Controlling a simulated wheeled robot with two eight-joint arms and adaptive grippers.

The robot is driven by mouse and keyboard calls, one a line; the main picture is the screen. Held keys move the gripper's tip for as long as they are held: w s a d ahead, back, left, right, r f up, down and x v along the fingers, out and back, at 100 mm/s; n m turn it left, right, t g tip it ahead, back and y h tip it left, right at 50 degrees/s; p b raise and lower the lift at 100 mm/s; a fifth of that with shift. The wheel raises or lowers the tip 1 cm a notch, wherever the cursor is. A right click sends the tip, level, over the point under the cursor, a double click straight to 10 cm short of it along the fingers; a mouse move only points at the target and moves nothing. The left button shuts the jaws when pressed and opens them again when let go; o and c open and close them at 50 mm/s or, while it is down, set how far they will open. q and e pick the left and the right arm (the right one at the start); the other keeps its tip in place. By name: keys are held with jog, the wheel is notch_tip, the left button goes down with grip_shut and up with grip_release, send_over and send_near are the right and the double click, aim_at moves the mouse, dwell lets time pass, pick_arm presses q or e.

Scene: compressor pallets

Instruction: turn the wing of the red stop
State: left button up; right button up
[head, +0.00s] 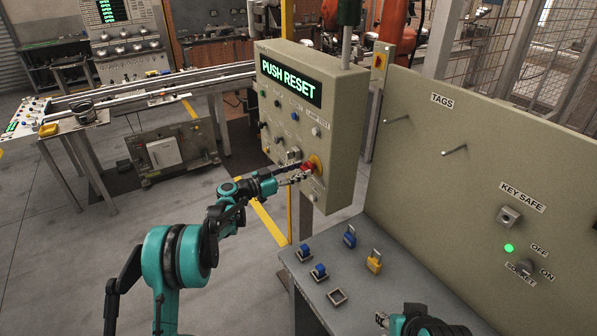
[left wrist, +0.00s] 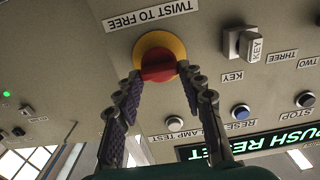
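The red stop (head: 309,168) sits on a yellow round plate on the side of the beige control box, low on its face. In the left wrist view the red stop (left wrist: 158,62) shows a bar-like wing (left wrist: 158,74) across it, inside the yellow ring. My left gripper (left wrist: 161,82) has its two purple-padded fingers spread, one on each side of the wing, tips close to the red. I cannot tell whether they touch it. In the head view the left gripper (head: 300,176) reaches the stop. My right gripper (head: 382,319) shows only partly at the bottom edge.
The box's display (head: 290,80) reads PUSH RESET. A key switch (left wrist: 240,42) and several buttons lie near the stop, with a TWIST TO FREE label (left wrist: 138,18). Blue and yellow padlocks (head: 374,261) stand on the bench below. A tag board (head: 480,170) rises at right.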

pick_arm(q)
jog(key=shift+m, duration=0.4)
jog(key=shift+s+d+m+b, duration=0.1)
jog(key=shift+m+b, duration=0.35)
jog(key=shift+m, duration=2.65)
jog(key=o, duration=1.2)
jog(key=shift+c, duration=0.2)
jog(key=v, duration=1.2)
jog(key=shift+f, duration=0.1)
